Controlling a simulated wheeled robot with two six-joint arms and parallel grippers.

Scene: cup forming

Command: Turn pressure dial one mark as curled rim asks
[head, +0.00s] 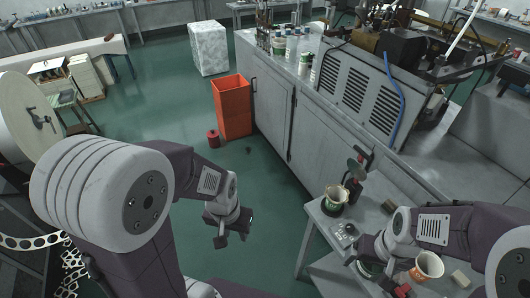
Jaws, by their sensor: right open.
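A paper cup with a printed side (428,266) stands at the lower right, beside my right gripper. Another cup (335,198) sits in a dark holder on the small bench. A dark round disc on a stand with red parts (357,169) is just behind that cup; I cannot tell whether it is the pressure dial. My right gripper (376,274) is open, low over the bench, with a dark green round thing partly hidden between its fingers; I cannot tell whether they touch. My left gripper (232,232) is open and empty above the green floor. Rim curl detail is too small to read.
A grey cabinet counter (290,110) with a vented machine (355,88) runs along the right. The small bench (322,218) also carries small metal pieces (346,232) and a block (388,206).

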